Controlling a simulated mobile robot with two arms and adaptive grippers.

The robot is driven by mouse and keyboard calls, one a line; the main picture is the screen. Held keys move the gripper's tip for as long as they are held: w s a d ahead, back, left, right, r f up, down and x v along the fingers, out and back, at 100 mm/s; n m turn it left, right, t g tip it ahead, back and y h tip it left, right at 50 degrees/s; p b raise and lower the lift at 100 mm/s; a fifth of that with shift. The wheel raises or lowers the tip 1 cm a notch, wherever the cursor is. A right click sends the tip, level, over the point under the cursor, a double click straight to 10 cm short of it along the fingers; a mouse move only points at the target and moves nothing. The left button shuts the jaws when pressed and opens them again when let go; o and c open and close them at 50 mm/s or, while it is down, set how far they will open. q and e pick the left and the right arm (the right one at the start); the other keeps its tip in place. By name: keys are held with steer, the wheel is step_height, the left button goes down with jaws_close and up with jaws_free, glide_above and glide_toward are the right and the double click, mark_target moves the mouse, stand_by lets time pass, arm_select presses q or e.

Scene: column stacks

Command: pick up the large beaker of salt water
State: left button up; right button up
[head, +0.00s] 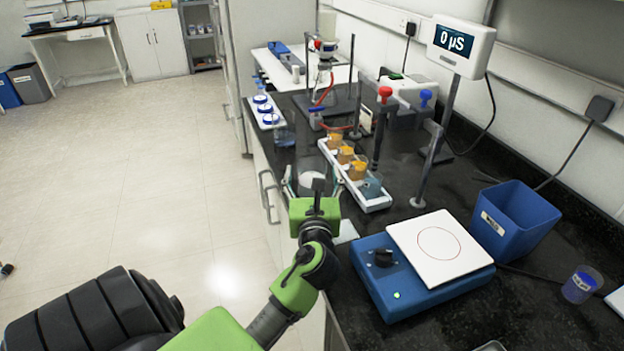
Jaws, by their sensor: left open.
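My left gripper (313,186) is open above the dark counter, near its front edge. Its fingers spread to either side of a pale, round-topped vessel (311,179), which looks like a beaker; the gripper body hides its lower part. I cannot read a label on it or tell whether the fingers touch it. A smaller clear beaker (284,136) stands farther back near the counter's edge. I cannot tell for certain which one holds the salt water. My right gripper is not in view.
A white rack (374,204) of several orange-topped cups lies just right of the gripper. A blue hotplate (372,264) with a white top is nearer. Open floor lies left.

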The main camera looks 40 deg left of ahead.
arm_select(q)
steer(key=shift+x, duration=0.9)
steer(key=shift+c, duration=0.8)
steer(key=c, duration=1.2)
steer(key=shift+c, duration=0.2)
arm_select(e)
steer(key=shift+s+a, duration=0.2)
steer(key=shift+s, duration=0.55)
